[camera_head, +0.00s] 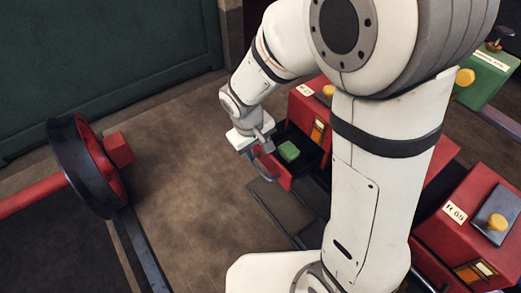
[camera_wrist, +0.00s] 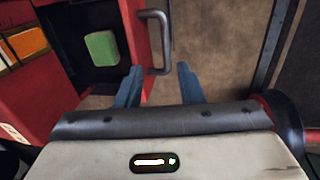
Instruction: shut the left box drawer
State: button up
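The left box (camera_head: 303,108) is red, and its drawer (camera_head: 276,168) stands pulled out, with a green block (camera_head: 289,151) lying in its dark inside. In the wrist view the drawer's red front (camera_wrist: 133,28) carries a grey bar handle (camera_wrist: 166,38). The green block (camera_wrist: 101,48) shows left of it. My gripper (camera_head: 263,146) is at the drawer's front. In the wrist view my gripper (camera_wrist: 159,80) has its two blue fingers apart, with nothing clamped. The handle's near end lies at the gap between the fingertips; I cannot tell whether they touch it.
Another red box marked R 65 (camera_head: 457,232) stands at the right, partly behind my arm. A green box (camera_head: 489,78) is at the upper right. A black-rimmed red wheel (camera_head: 84,166) stands at the left. Brown floor (camera_head: 185,180) between wheel and drawer is clear.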

aim_at(259, 168)
jog(key=f, duration=0.3)
jog(key=f+b, duration=0.1)
jog(key=f, duration=0.2)
jog(key=w+f, duration=0.1)
jog(key=f, duration=0.2)
jog(key=shift+d, duration=0.15)
jog(key=shift+r, duration=0.1)
grip_shut()
